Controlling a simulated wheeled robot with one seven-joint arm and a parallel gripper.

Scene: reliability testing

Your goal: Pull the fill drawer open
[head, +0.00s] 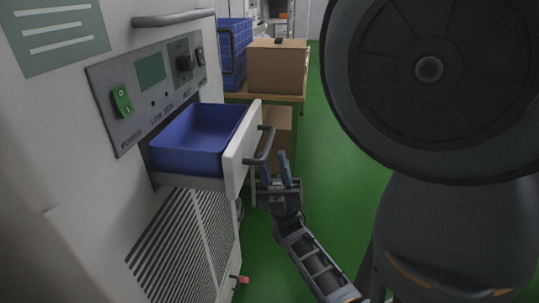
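The fill drawer (237,150) is pulled out from the front of the white machine. Its blue inner bin (190,135) shows, and I see nothing in it. A dark bar handle (267,146) stands off the drawer's pale front. My gripper (275,160) is just to the right of and below the handle, fingers pointing up in the picture. A gap shows between the two fingers, so it is open. The handle's lower end is close to the left finger. I cannot tell whether they touch.
The machine's control panel (150,85) has a green switch (122,100). Behind the drawer, a cardboard box (277,68) and a blue crate (235,50) stand on a table. My own arm fills much of the right side. Green floor (345,170) is clear between.

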